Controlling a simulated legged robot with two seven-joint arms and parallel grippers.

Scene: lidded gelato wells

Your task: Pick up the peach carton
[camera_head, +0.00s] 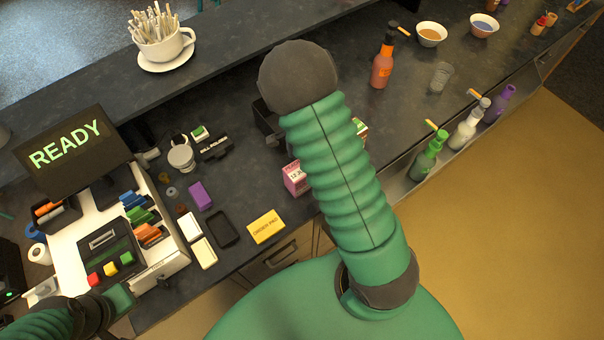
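A small pink-and-white carton (295,179) stands on the dark counter, just left of my large green ribbed arm, which partly covers it. I cannot read its label or tell if it is the peach one. A sliver of another carton (361,129), with green and reddish parts, shows at the arm's right edge; most of it is hidden. No fingers of my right gripper show. My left arm comes in at the lower left beside the till; its fingers cannot be made out clearly, and it is far from the cartons.
A yellow order pad (265,226), black tray (221,228) and purple box (200,196) lie left of the cartons. An orange-brown bottle (382,66) and a clear glass (441,77) stand right. Bottles, including a green one (428,156), line the front rail. A READY screen (68,147) stands left.

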